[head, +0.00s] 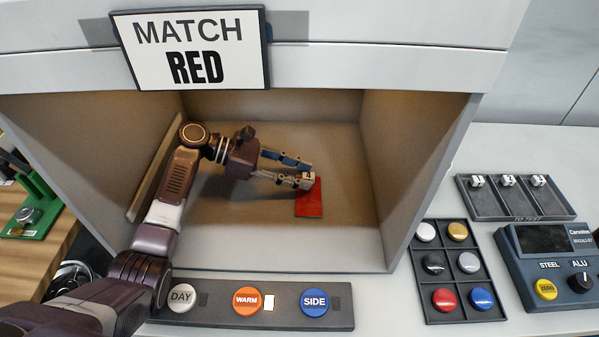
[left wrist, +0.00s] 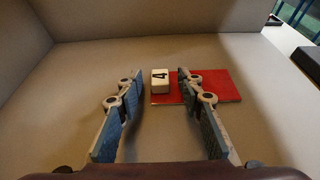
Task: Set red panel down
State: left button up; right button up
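The red panel (head: 311,203) lies flat on the floor of the grey booth, right of its middle. It also shows in the left wrist view (left wrist: 215,86). A small white block marked 4 (left wrist: 160,84) is at the panel's left edge in that view; whether it is joined to the panel I cannot tell. My left gripper (head: 302,174) reaches into the booth by the block and panel. In the left wrist view its fingers (left wrist: 158,76) are wide apart, with gaps on both sides of the block. The right finger hides part of the panel. My right gripper is out of view.
Booth walls (head: 415,150) enclose the left arm on both sides, under a MATCH RED sign (head: 190,48). A button strip (head: 345,305) lies in front. At right are a disc tray (head: 455,290), a slotted tray (head: 515,202) and a meter (head: 550,265).

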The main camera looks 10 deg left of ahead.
pick_arm(q)
jog(key=shift+a+r, duration=0.1)
jog(key=shift+r, duration=0.15)
jog(key=p+v, duration=0.4)
jog(key=v, duration=0.2)
jog(key=shift+s+a+r+p, duration=0.1)
jog(key=shift+a+r+p, duration=0.1)
jog(key=shift+a+p, duration=0.2)
jog(key=shift+a, duration=0.25)
jog(key=shift+s+d+f, duration=0.1)
jog(key=shift+s+f, duration=0.05)
